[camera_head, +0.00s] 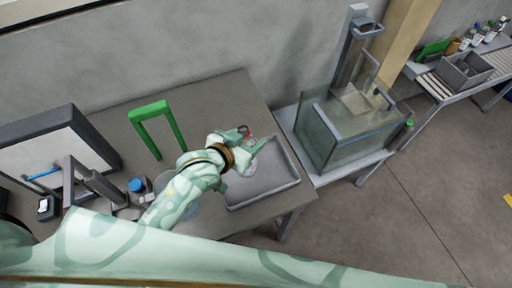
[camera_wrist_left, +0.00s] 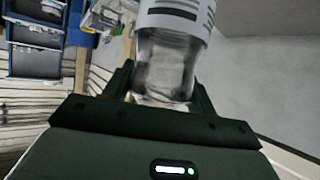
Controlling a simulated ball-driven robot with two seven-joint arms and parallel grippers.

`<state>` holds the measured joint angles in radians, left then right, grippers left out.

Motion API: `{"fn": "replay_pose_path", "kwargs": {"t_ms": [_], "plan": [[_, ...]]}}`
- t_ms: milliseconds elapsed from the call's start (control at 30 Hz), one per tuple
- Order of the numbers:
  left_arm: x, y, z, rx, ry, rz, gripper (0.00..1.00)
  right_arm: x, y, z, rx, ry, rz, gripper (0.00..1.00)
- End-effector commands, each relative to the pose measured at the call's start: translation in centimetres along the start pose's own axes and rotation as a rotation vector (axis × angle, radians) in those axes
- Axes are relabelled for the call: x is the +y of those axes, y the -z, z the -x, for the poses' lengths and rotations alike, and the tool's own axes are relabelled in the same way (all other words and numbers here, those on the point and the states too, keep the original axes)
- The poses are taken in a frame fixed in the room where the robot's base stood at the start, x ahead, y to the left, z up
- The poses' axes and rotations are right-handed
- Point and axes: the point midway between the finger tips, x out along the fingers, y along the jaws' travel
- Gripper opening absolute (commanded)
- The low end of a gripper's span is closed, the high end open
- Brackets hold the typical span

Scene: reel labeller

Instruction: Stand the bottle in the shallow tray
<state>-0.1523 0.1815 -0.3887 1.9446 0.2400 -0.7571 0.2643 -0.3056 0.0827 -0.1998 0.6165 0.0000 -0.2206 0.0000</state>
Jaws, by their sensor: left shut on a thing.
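The shallow tray (camera_head: 284,190) is a grey, low-walled tray on the right part of the grey table in the head view. My left gripper (camera_head: 252,143) is over the tray's far left part, and it hides some of the tray. In the left wrist view, the left gripper (camera_wrist_left: 163,92) is shut on a clear bottle (camera_wrist_left: 168,60) with a white, dark-printed label. The bottle's upper part is cut off by the frame edge there. In the head view the bottle is mostly hidden by the gripper, and I cannot tell whether it touches the tray. My right gripper is out of view.
A green arch (camera_head: 160,118) stands on the table left of my gripper. A blue-capped container (camera_head: 136,186) and a grey machine frame (camera_head: 92,180) are further left. A glass tank (camera_head: 345,135) stands on a bench to the right of the tray.

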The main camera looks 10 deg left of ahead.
Motion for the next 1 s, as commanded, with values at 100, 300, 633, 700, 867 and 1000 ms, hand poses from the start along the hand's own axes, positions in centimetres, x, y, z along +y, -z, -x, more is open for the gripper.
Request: {"fn": "replay_pose_path", "kwargs": {"t_ms": [100, 300, 633, 700, 867, 1000], "plan": [[0.0, -1.8, -3.2, -0.005, 0.0, -0.001, 0.25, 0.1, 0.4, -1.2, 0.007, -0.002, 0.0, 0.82], [0.1, -2.6, -5.6, -0.004, 0.001, 0.0, 0.25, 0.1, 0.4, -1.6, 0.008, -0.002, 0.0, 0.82], [0.1, -5.6, -7.8, -0.004, 0.0, -0.001, 0.25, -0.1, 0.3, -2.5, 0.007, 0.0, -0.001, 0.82], [0.1, -5.5, -7.8, -0.003, 0.0, -0.001, 0.25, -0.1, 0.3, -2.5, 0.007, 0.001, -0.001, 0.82], [0.1, -5.5, -7.8, -0.003, 0.0, -0.001, 0.25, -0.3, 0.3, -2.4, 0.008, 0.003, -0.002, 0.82], [0.1, -5.8, -7.9, -0.003, 0.0, 0.0, 0.65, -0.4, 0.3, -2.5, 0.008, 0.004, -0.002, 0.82]]}}
